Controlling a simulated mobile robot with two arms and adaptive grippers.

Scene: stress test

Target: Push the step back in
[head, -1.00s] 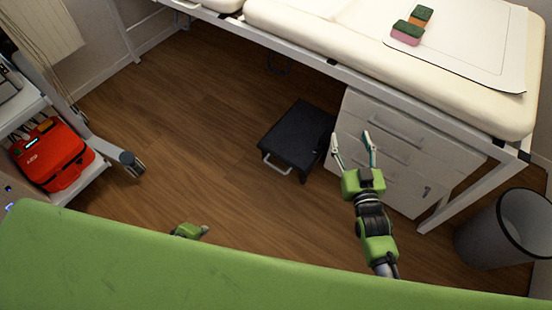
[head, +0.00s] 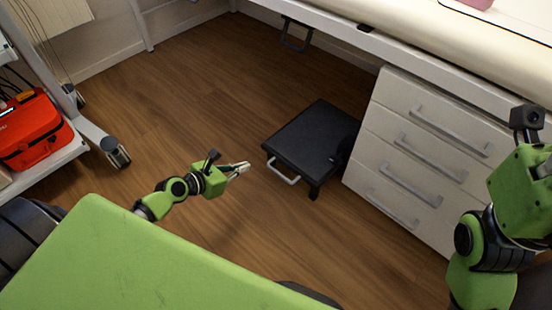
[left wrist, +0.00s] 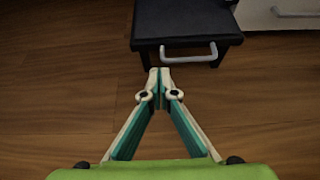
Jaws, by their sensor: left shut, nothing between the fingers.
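The step (head: 312,138) is a low black stool with a grey metal handle (head: 283,172) on its near side. It stands on the wooden floor beside the white drawer unit, partly out from under the couch. My left gripper (head: 244,168) is shut and empty, a short way left of the handle. In the left wrist view the step (left wrist: 185,18) is ahead, and the shut fingertips (left wrist: 159,72) point at the left part of its handle, seemingly just short of it. My right arm is at the right edge; its fingers are out of the picture.
The white drawer unit (head: 420,150) stands close to the right of the step. The couch (head: 455,35) runs above and behind. A cart with a red case (head: 32,130) stands at the left. The floor left of the step is clear.

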